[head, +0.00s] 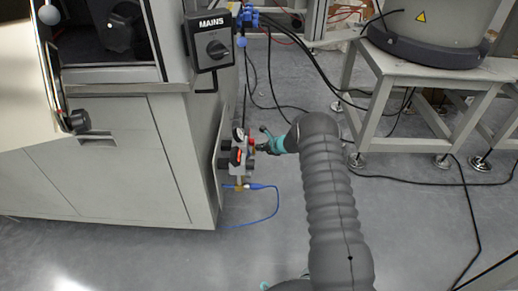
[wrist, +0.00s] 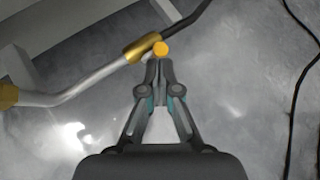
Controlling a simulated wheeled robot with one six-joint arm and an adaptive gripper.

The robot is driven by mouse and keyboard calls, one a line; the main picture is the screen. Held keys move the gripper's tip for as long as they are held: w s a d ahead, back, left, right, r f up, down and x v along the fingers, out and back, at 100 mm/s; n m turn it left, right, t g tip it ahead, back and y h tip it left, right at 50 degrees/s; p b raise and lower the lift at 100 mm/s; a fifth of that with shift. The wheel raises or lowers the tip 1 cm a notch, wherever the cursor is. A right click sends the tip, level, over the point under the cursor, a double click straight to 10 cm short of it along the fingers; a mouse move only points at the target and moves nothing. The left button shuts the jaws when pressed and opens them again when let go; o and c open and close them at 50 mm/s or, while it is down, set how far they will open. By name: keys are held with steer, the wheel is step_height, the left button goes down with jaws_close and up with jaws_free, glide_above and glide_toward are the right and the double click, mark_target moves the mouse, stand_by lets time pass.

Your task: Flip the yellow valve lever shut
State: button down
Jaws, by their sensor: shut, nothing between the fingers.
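In the wrist view, a rounded yellow-orange end (wrist: 161,48), which looks like the valve lever seen nearly end-on, sits beside a brass-coloured fitting (wrist: 140,48) on a pale pipe. My gripper (wrist: 160,64) is shut and empty, its fingertips just below the yellow end; I cannot tell whether they touch it. In the head view, my gripper (head: 260,148) points left at the valve and gauge assembly (head: 238,155) on the cabinet's side. The lever cannot be made out clearly there, and its angle is unclear.
The grey cabinet (head: 120,150) stands left, with the MAINS switch box (head: 209,45) above the valve. A blue hose (head: 277,205) loops below the assembly. A metal stand (head: 385,105) and black cables are at right. Open floor lies between.

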steer(key=d+f+v, duration=0.1)
steer(key=v, duration=1.2)
steer(key=shift+w+d, duration=0.2)
steer(key=shift+d, duration=0.15)
steer(key=shift+f, duration=0.1)
